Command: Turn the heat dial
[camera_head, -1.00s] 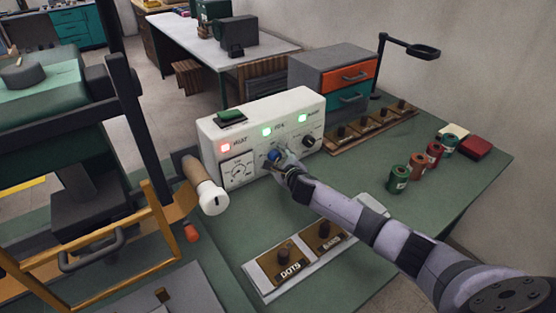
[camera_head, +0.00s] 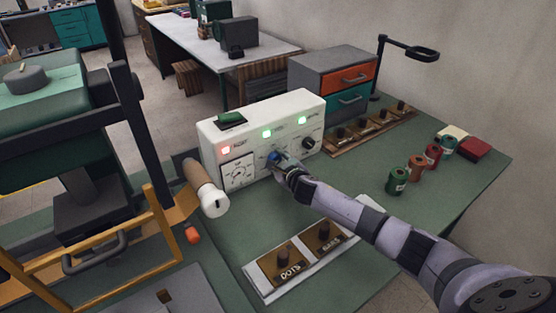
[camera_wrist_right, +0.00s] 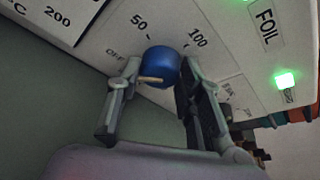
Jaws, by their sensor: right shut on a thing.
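The heat dial is a blue round knob (camera_wrist_right: 161,64) with a pale pointer, on the front of a white control box (camera_head: 262,112). In the right wrist view the marks OFF, 50 and 100 surround the knob, and the pointer lies to the left, on the OFF side. In the head view the knob (camera_head: 272,155) is partly hidden by my right gripper (camera_head: 281,160). The right gripper's fingers, also in the wrist view (camera_wrist_right: 158,98), are on both sides of the knob and shut on it. My left gripper is not in view.
The box has a reddish light (camera_head: 225,150), green lights, a gauge and a black knob (camera_head: 309,143). A plate with dark-knobbed stamps (camera_head: 254,277) lies in front. Several spools (camera_head: 397,180) stand right. A wooden handle with a white end (camera_head: 213,200) is close left of the box.

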